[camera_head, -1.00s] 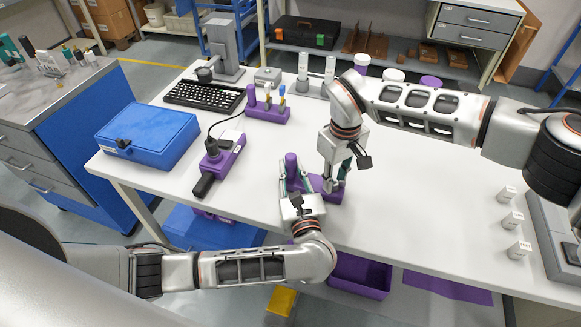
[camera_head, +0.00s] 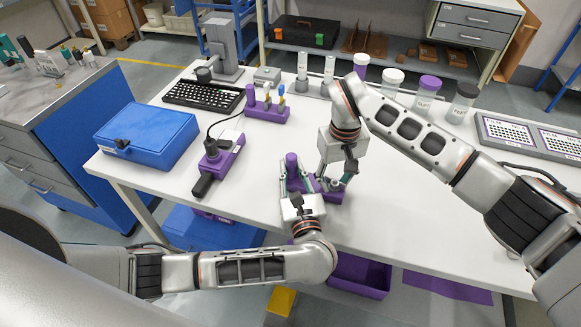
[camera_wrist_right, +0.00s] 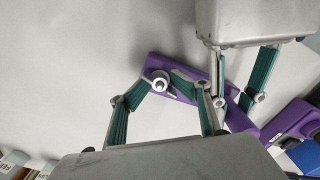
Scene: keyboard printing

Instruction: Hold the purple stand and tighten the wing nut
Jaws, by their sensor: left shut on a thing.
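The purple stand (camera_head: 329,197) lies near the table's front edge, with an upright purple post (camera_head: 291,160) at its left end. My left gripper (camera_head: 297,180) is shut on the stand, its fingers on either side near the post. It also shows at the upper right of the right wrist view (camera_wrist_right: 240,88). My right gripper (camera_head: 335,184) points down over the stand's other end. In the right wrist view its fingertips (camera_wrist_right: 160,86) lie on either side of the round grey wing nut (camera_wrist_right: 160,80). I cannot tell whether they touch it. The nut's wings are not clear.
A purple holder with a black-handled tool (camera_head: 212,172), a blue case (camera_head: 148,138) and a keyboard (camera_head: 203,95) are to the left. A purple rack (camera_head: 267,111) stands behind. Jars (camera_head: 426,95) and a tray (camera_head: 530,137) are at the right. The table's front right is clear.

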